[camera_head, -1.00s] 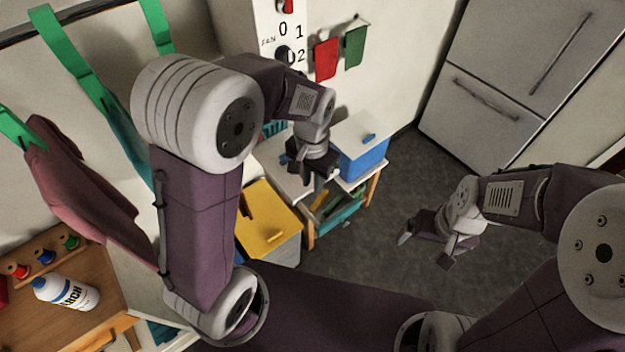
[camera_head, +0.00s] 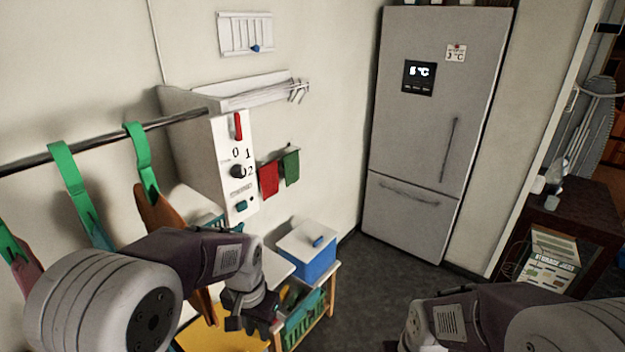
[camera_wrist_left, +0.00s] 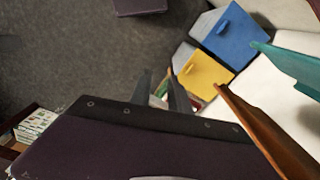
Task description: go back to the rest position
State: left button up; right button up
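My left gripper (camera_head: 252,324) is low in the head view, in front of the shelf unit. Its two fingers stand apart in the left wrist view (camera_wrist_left: 160,90), with nothing held between them. The gripper is open and empty. My right arm comes in at the lower right of the head view. Its gripper is mostly cut off by the bottom edge, so its fingers cannot be made out.
A blue box with a white lid (camera_head: 308,250) stands on the shelf unit (camera_head: 333,290). A grey fridge (camera_head: 425,130) stands at the back. Clothes hang from green straps (camera_head: 72,180) at left. Grey floor (camera_head: 375,290) between the arms is clear.

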pick_arm(q)
jog(key=s+a+f+n+b, duration=0.1)
jog(key=s+a+f+n, duration=0.3)
jog(key=s, duration=0.3)
jog(key=shift+a+f+t, duration=0.4)
jog(key=shift+a+f, duration=0.5)
pick_arm(e)
jog(key=shift+w+a+f, duration=0.1)
jog(key=shift+w+f, duration=0.7)
jog(key=shift+f, duration=0.1)
pick_arm(q)
jog(key=shift+s, duration=0.15)
pick_arm(e)
jog(key=shift+s, duration=0.15)
